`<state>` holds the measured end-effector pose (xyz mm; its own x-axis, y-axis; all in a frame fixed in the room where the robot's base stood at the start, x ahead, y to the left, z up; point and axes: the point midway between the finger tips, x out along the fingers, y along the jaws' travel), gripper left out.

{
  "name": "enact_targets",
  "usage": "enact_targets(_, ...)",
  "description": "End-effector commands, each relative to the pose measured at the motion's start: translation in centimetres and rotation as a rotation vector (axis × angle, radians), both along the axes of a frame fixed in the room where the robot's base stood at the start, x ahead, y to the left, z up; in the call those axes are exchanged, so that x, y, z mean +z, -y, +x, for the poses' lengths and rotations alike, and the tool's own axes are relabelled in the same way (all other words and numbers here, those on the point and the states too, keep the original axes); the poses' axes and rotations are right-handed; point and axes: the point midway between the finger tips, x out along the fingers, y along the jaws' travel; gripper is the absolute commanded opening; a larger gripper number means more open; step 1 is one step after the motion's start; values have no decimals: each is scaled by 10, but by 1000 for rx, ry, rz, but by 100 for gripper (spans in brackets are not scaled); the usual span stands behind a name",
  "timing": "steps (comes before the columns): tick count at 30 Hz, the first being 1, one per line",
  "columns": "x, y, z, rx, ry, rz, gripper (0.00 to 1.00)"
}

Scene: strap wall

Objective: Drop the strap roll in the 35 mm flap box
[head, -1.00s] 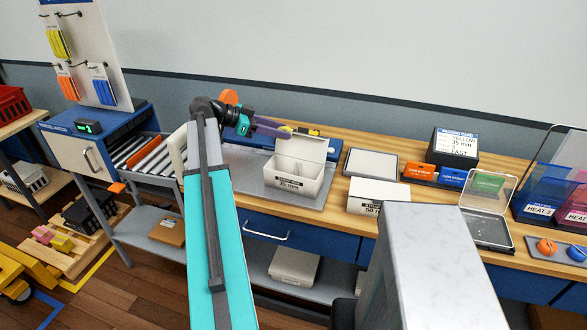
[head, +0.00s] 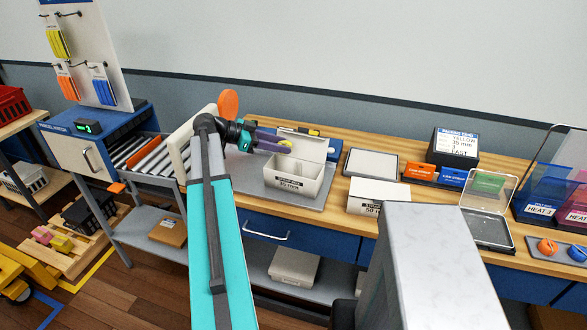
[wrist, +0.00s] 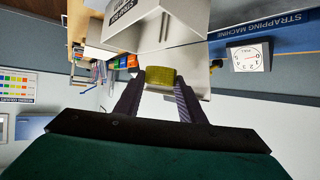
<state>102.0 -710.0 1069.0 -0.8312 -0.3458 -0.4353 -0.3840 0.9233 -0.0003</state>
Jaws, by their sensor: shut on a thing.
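My gripper (head: 274,142) is shut on the yellow strap roll (wrist: 160,78), which sits between its two dark fingertips in the wrist view. In the head view only a little of the roll (head: 285,144) shows at the fingertips. The white 35 mm flap box (head: 291,186) stands on a grey mat on the bench, with its flap (head: 314,148) raised. The fingertips and roll are at the box's upper back left, seemingly above rim height. I cannot tell whether the roll is over the opening.
A white 50 mm box (head: 377,195) stands to the right, near a grey-white panel (head: 370,164). A strapping machine with a dial (wrist: 248,57) shows in the wrist view. The roller conveyor (head: 140,153) is at left. A packing card (head: 457,143) stands behind coloured blocks.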

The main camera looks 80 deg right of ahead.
Motion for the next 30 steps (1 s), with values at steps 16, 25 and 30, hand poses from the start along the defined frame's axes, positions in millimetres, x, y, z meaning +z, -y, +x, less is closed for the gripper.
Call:
enact_targets(16, 0, 0, 1, 0, 0, 0, 58)
enact_targets(25, 8, -6, 18, 3, 1, -1, 58)
enact_targets(30, 18, -15, 39, 2, 0, -2, 58)
